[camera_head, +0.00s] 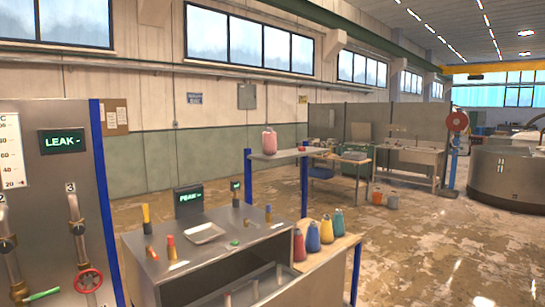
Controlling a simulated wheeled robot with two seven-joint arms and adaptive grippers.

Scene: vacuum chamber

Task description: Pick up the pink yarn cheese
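A pink, rounded, upright object (269,141), which looks like the pink yarn cheese, stands on a small raised grey shelf (285,154) on blue posts, beyond the metal bench. It has a narrower top. Nothing touches it from the sides. Neither of my grippers is in view.
A grey metal bench (180,262) with a shallow tray (205,233) and several small coloured pieces fills the front. Red, blue, yellow and teal items (326,230) stand on a wooden ledge at its right. A valve panel (50,200) stands at left. Open floor (430,250) lies right.

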